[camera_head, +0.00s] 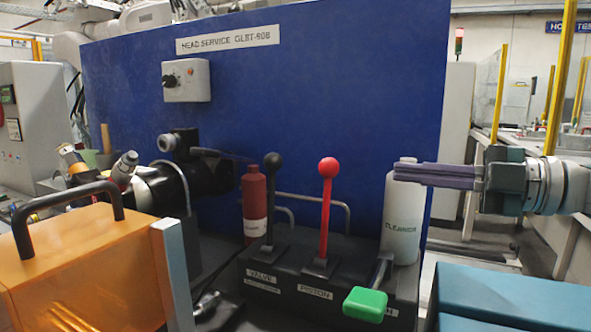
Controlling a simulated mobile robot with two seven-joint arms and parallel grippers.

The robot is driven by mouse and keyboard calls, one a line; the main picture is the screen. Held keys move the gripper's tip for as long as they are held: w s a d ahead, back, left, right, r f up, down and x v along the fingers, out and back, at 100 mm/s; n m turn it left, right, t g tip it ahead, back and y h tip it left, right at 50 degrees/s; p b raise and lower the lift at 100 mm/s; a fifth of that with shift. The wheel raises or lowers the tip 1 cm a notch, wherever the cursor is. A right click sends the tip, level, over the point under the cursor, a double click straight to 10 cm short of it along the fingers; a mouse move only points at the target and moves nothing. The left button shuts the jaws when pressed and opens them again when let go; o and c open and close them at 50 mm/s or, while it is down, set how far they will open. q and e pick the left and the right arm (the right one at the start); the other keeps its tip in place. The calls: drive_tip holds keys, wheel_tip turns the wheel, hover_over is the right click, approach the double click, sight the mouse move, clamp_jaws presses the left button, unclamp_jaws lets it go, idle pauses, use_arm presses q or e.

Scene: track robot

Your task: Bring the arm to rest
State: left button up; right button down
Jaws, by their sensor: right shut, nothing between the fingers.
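My right gripper (424,176) comes in from the right edge, its purple fingers shut and empty, pointing left. The fingertips overlap the upper part of the white cleaner bottle (403,215) in the picture; I cannot tell whether they touch it. My left gripper does not show.
A black lever box (335,270) carries a black-knobbed lever (271,205), a red-knobbed lever (327,200) and a green handle (365,303). A red bottle (254,200) stands behind. An orange case (85,265) is at left, a teal box (510,300) at lower right, a blue panel (330,80) behind.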

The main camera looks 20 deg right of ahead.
drive_tip(key=s+a+f+m+g+h+p, duration=0.1)
drive_tip(key=s+a+f+m+h+p, duration=0.55)
drive_tip(key=m+h, duration=0.85)
drive_tip(key=s+a+m+g+y+p, duration=0.25)
drive_tip(key=s+a+g, duration=0.2)
drive_tip(key=s, duration=0.45)
drive_tip(key=s+a+m+g+y+p, duration=0.25)
drive_tip(key=s+a+g, duration=0.2)
drive_tip(key=s, duration=0.55)
wheel_tip(320, 180, up, 36)
drive_tip(key=d+h+p, duration=0.1)
drive_tip(key=p, duration=3.5)
drive_tip(key=shift+w+f+n+p, duration=0.15)
drive_tip(key=shift+w+n+p, duration=0.15)
drive_tip(key=shift+w, duration=0.05)
drive_tip(key=shift+d, duration=0.1)
